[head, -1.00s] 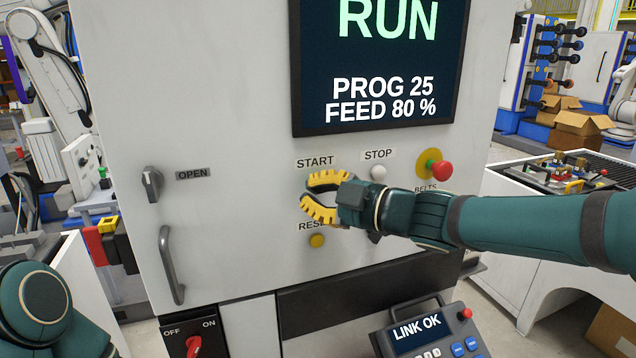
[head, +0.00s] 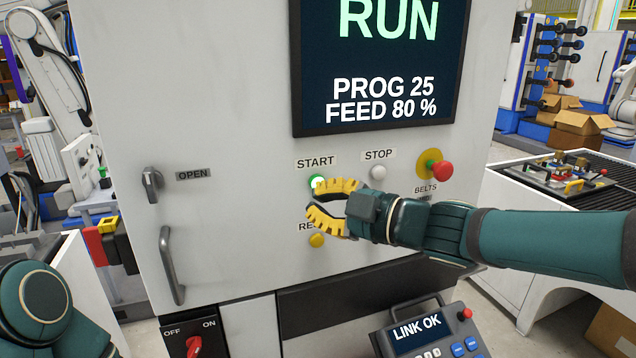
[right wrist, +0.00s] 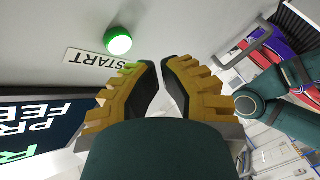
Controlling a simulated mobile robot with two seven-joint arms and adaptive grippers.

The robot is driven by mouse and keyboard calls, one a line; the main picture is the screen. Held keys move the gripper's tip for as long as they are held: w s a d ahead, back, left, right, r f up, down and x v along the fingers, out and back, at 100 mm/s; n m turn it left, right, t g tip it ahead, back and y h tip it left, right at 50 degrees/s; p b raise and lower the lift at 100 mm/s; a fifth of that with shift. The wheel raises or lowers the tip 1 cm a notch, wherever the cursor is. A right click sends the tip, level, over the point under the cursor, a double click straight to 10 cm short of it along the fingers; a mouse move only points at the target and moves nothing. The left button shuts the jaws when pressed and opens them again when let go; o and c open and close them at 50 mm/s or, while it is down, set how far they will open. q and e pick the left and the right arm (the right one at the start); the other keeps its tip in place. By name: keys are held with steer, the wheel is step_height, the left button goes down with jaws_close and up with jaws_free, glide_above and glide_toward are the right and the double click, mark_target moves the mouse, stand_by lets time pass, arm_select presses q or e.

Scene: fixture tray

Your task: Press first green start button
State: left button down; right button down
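The green start button (head: 317,181) glows on the machine's front panel, under the START label (head: 316,162). It also shows lit in the right wrist view (right wrist: 118,40). My right gripper (head: 311,199), with yellow toothed fingers, is just below the button in the head view and looks apart from it. In the right wrist view its fingertips (right wrist: 160,65) nearly meet, with nothing between them, and the button is beyond them to the upper left. My left gripper is out of view; only part of my left arm shows.
The white stop button (head: 378,172), a red belts button (head: 442,171) and a yellow reset button (head: 317,240) are close by. The screen (head: 380,75) reads RUN. A door handle (head: 171,265) sticks out at left. A keypad unit (head: 430,335) stands below.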

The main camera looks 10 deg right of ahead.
steer(key=s, duration=0.3)
steer(key=shift+s+d, duration=0.35)
steer(key=shift+d, duration=0.05)
steer(key=m+h, duration=0.3)
steer(key=m, duration=0.4)
glide_toward(300, 257)
steer(key=x, duration=0.4)
steer(key=shift+f, duration=0.1)
step_height(300, 257, down, 16)
steer(key=m+g+h, duration=0.2)
steer(key=m+h, duration=0.1)
steer(key=m, duration=0.3)
steer(key=s+f+m+g+h, duration=0.1)
steer(key=s+f+m+g, duration=0.2)
steer(key=s+f, duration=0.5)
steer(key=s+d+f+m+g+h, duration=0.1)
steer(key=s+f+m+g, duration=0.3)
steer(key=s+f, duration=0.4)
step_height(300, 257, down, 8)
steer(key=shift+r+m+g+h, duration=0.25)
steer(key=shift+m+h, duration=0.25)
steer(key=shift+m, duration=0.3)
steer(key=shift+d, duration=0.1)
